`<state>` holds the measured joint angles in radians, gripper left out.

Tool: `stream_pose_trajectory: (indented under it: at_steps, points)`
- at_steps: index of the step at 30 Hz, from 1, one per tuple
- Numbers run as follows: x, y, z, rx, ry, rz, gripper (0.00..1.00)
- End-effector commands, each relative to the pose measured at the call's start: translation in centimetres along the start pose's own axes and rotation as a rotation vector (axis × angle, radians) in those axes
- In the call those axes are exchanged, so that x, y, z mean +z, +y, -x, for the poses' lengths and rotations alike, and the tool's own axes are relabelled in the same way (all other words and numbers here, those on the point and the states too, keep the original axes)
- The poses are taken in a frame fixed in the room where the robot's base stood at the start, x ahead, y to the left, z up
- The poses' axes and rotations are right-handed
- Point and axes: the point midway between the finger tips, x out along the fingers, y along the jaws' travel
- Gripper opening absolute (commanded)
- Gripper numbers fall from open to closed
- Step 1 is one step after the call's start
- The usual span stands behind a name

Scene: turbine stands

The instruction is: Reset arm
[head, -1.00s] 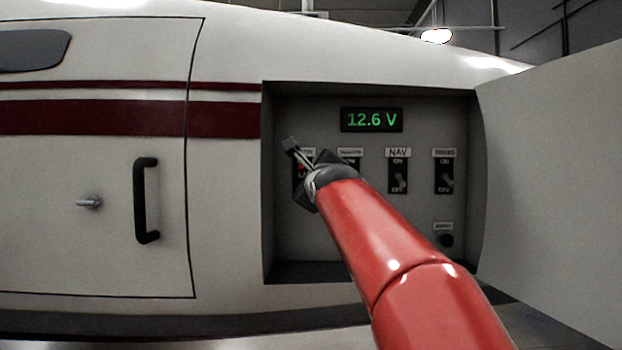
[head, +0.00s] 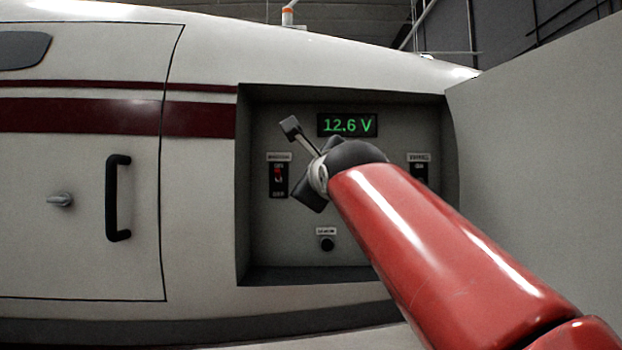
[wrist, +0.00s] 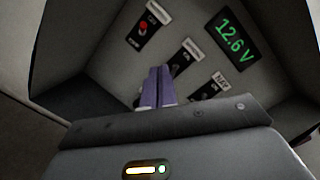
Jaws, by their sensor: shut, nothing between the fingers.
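I cannot tell whether the fingers touch the panel. My red arm hides much of the panel's right side.
A green display (head: 347,125) reads 12.6 V. A round dark button (head: 327,244) is low on the panel. An open panel door (head: 540,170) stands at the right. A black handle (head: 118,198) and a small metal latch (head: 60,200) are on the white body at the left.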

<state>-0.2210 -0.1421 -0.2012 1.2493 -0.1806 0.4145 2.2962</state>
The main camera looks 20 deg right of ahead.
Motion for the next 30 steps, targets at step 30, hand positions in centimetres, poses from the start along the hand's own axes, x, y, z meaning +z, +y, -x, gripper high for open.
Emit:
stream_pose_trajectory:
  at_steps: [30]
  points:
    - [-17.0,25.5,16.8,0.827,-0.156,1.383,0.00]
